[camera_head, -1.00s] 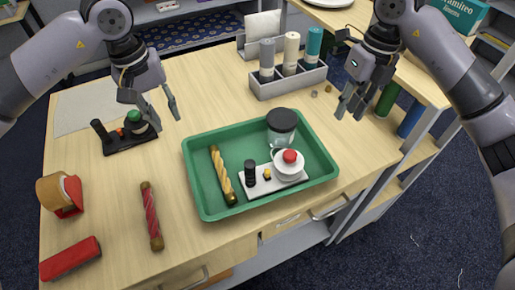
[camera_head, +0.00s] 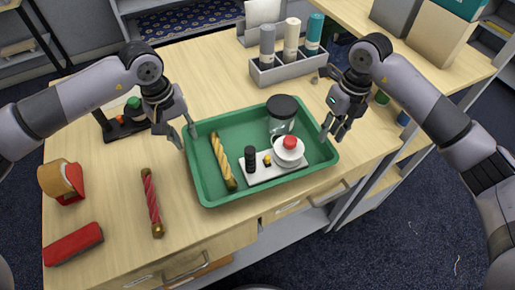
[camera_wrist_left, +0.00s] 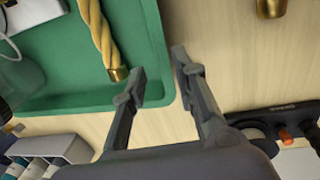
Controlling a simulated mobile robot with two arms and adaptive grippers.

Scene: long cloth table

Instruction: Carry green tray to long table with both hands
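The green tray (camera_head: 245,130) lies on a wooden desk near its front edge. It holds a yellow twisted stick (camera_head: 222,160), a dark-lidded jar (camera_head: 282,115), and a white slab (camera_head: 270,174) bearing a black cylinder and a white pot with a red knob (camera_head: 289,145). My left gripper (camera_head: 184,138) is open at the tray's left rim. In the left wrist view its fingers (camera_wrist_left: 163,78) are apart, one over the tray and one outside the rim. My right gripper (camera_head: 333,133) is at the right rim, its fingers seemingly apart. No cloth table is in view.
Left of the tray are a red twisted stick (camera_head: 152,203), a red case (camera_head: 73,244), a tan and red object (camera_head: 62,181) and a dark stand (camera_head: 122,125) near my left arm. A grey holder with cylinders (camera_head: 288,70) stands behind the tray.

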